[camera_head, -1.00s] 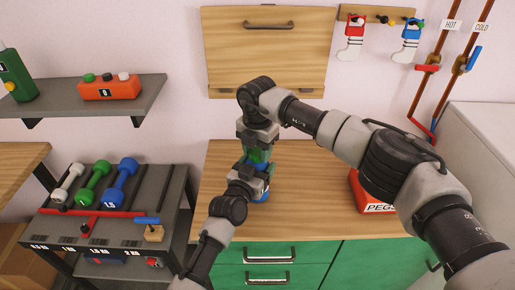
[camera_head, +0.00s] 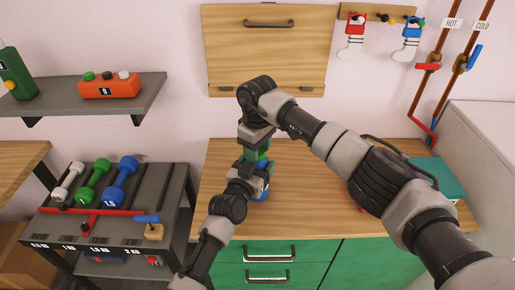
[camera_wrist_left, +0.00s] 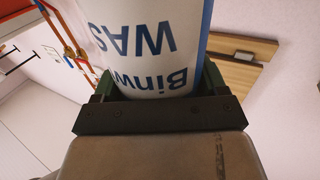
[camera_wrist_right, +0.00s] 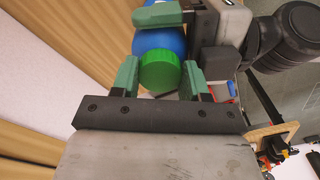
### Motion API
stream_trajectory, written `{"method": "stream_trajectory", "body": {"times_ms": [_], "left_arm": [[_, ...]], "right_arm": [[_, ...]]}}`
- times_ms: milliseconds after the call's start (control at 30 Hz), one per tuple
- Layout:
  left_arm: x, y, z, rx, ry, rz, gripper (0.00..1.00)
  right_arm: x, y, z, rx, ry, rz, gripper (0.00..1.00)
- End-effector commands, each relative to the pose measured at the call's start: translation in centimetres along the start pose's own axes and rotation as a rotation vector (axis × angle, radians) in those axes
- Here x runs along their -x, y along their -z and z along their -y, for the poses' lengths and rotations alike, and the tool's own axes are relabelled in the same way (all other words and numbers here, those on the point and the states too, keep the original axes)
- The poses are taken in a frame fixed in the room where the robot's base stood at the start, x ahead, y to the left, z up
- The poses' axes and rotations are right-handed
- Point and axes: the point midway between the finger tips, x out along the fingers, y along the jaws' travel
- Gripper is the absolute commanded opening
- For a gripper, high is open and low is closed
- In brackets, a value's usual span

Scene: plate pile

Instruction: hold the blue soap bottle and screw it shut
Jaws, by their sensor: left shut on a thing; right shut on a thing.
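The soap bottle stands on the wooden counter. Its blue body (camera_head: 263,190) shows low between my grippers in the head view. In the left wrist view its white label with blue lettering (camera_wrist_left: 150,45) fills the space between the fingers. My left gripper (camera_head: 254,170) is shut around the bottle's body. A green cap (camera_wrist_right: 160,71) sits on top of the blue bottle (camera_wrist_right: 157,41) in the right wrist view. My right gripper (camera_wrist_right: 158,77) comes from above, with its green fingers on both sides of the cap, shut on it. The thread is hidden.
A teal box (camera_head: 440,175) stands on the counter (camera_head: 310,215) at the right, partly behind my right arm. A dumbbell rack (camera_head: 165,190) is at the left. A wooden panel (camera_head: 264,60) is on the wall behind.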

Motion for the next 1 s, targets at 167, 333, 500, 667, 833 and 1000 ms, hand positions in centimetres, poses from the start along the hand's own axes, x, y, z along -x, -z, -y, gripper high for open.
{"method": "stream_trajectory", "body": {"times_ms": [167,333,500,667,833,1000], "left_arm": [[0.0,-0.1,-0.2,0.001,-0.004,0.004,0.07],[0.0,-0.2,-0.2,0.002,-0.004,0.004,0.07],[0.0,-0.2,-0.2,0.002,-0.004,0.004,0.07],[0.0,-0.2,-0.2,0.003,-0.004,0.004,0.07],[0.0,-0.2,-0.2,0.003,-0.003,0.004,0.07],[0.0,-0.2,-0.1,0.002,-0.002,0.005,0.07]], "right_arm": [[0.1,0.0,0.0,-0.038,-0.001,-0.002,0.23],[0.1,0.0,-0.1,-0.036,-0.001,-0.002,0.23],[0.1,0.0,-0.1,-0.035,-0.001,-0.001,0.65],[0.0,-0.1,0.0,-0.034,0.0,0.001,0.7],[0.4,0.0,0.0,-0.033,0.001,0.001,0.7],[2.7,0.0,0.1,-0.031,0.003,-0.001,0.7]]}}
